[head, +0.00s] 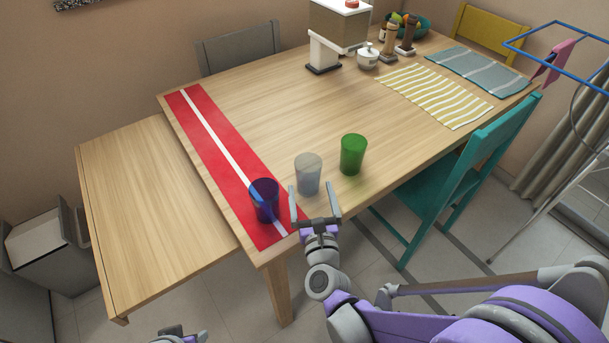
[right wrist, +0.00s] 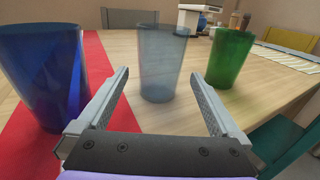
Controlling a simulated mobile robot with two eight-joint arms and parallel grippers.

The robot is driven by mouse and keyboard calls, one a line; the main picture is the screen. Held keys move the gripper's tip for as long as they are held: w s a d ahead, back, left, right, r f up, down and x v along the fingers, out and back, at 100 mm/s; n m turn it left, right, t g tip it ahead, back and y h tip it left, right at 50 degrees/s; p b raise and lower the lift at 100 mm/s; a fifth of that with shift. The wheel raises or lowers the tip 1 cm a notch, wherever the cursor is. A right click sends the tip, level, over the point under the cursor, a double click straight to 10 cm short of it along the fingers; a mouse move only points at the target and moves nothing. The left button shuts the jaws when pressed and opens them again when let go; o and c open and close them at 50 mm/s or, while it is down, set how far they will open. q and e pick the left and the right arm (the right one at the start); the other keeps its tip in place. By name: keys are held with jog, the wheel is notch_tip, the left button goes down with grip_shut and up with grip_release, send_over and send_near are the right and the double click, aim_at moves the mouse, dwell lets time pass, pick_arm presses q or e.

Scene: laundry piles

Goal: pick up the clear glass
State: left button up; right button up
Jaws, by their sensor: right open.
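The clear glass (head: 308,175) stands upright on the wooden table near its front edge, between a blue glass and a green glass. In the right wrist view the clear glass (right wrist: 161,62) is straight ahead, between and beyond my right fingertips. My right gripper (head: 315,188) is open and empty, just in front of the clear glass at the table's near edge. The same gripper (right wrist: 160,75) shows its two fingers spread apart. My left gripper (head: 180,333) is only partly in view at the bottom edge, and its jaws cannot be made out.
The blue glass (head: 264,200) stands on the red runner (head: 215,150), close to my right gripper's left finger. The green glass (head: 353,154) stands to the right. A teal chair (head: 465,160) is at the right side. The table's middle (head: 300,110) is clear.

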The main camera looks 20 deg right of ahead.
aim_at(306, 169)
jog(key=w, duration=0.5)
jog(key=w+d, duration=0.1)
jog(key=w, duration=0.2)
jog(key=c, duration=1.4)
